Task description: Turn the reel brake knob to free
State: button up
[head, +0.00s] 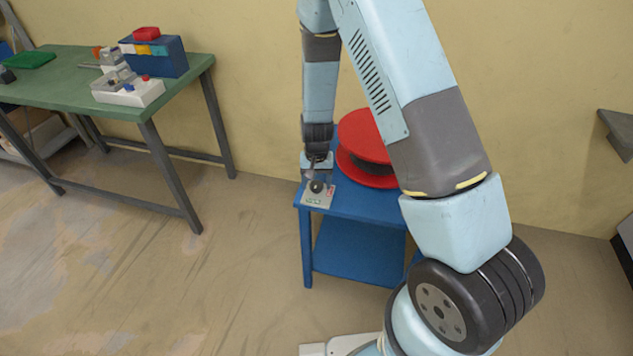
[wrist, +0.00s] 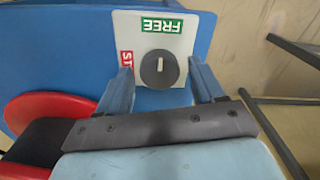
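The reel brake knob (wrist: 159,69) is round and dark, on a light plate (wrist: 181,38) with a green FREE label (wrist: 162,26) above it and a red label (wrist: 127,59), partly hidden, to its left. The knob's short white mark stands upright in the wrist view, roughly in line with FREE. My gripper (wrist: 160,75) is open, one finger on each side of the knob, with visible gaps. In the head view, my gripper (head: 318,173) is just above the knob (head: 316,187) at the blue stand's front left corner. Its height above the plate is unclear.
A red reel (head: 365,134) stands on the blue stand (head: 345,205) behind the plate, partly hidden by my arm. A green table (head: 55,85) with boxes is at the left. Open floor lies between them.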

notch_tip(320, 180, up, 14)
jog(key=shift+f, duration=0.15)
dwell(0.7)
dwell(0.4)
notch_tip(320, 180, up, 11)
jog(key=t+y, duration=0.1)
send_over(317, 184)
jog(key=s+d, duration=0.2)
jog(key=d, duration=0.2)
jog(key=s+d+r+t, duration=0.1)
jog(key=s+d+r, duration=0.45)
jog(key=r, duration=0.45)
jog(key=s+d+r+t, duration=0.1)
jog(key=s+d+r, duration=0.1)
jog(key=s, duration=0.4)
jog(key=s+d+r+t, duration=0.1)
jog(key=s+d+r, duration=0.2)
jog(key=s+r, duration=0.2)
jog(key=s+d+r+n+t+h, duration=0.1)
jog(key=s+d+r, duration=0.1)
jog(key=s+r, duration=0.2)
jog(key=shift+s+d+t, duration=0.15)
jog(key=shift+s+t, duration=0.15)
jog(key=shift+s, duration=1.1)
